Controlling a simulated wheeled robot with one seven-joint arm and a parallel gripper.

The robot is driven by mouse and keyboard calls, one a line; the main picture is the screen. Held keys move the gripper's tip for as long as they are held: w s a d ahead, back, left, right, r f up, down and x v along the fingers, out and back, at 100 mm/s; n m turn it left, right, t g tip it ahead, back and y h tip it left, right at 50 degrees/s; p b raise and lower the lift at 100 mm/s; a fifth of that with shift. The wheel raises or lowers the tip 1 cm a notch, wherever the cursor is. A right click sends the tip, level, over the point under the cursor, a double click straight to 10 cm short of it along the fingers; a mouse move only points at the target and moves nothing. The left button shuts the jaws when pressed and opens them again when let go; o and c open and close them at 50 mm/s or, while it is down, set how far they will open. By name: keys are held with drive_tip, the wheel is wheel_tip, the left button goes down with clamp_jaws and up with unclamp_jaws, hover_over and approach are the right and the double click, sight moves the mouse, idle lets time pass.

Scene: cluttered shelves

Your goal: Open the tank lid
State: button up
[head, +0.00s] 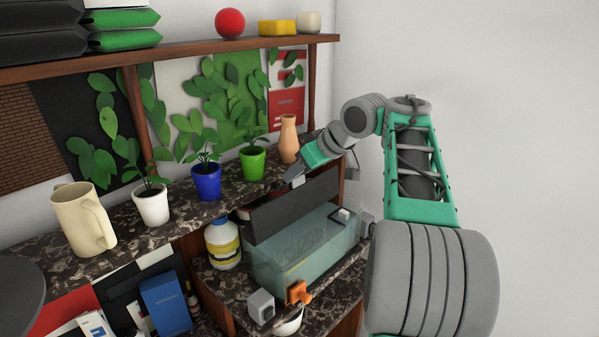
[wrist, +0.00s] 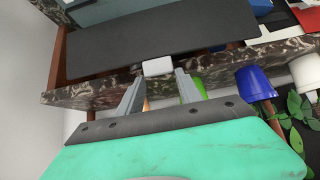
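The glass tank (head: 300,258) stands on the lower marble shelf in the head view. Its dark lid (head: 295,207) is raised at a steep tilt above the tank's back, so the tank's top shows open. In the wrist view the lid (wrist: 150,42) is a wide dark panel with a small white handle (wrist: 157,67) on its edge. My gripper (head: 290,180) is at the lid's upper edge. In the wrist view my gripper (wrist: 159,76) has its fingers apart, with the handle at or just beyond the tips and narrow gaps beside it.
Above the tank, the upper shelf holds an orange vase (head: 289,140), a green pot (head: 252,164), a blue pot (head: 207,182), a white pot (head: 151,205) and a cream mug (head: 82,222). A white bottle (head: 222,246) stands left of the tank. The wall at right is bare.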

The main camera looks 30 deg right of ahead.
drive_tip(key=o, duration=0.4)
drive_tip(key=shift+f, duration=0.2)
drive_tip(key=v, duration=0.8)
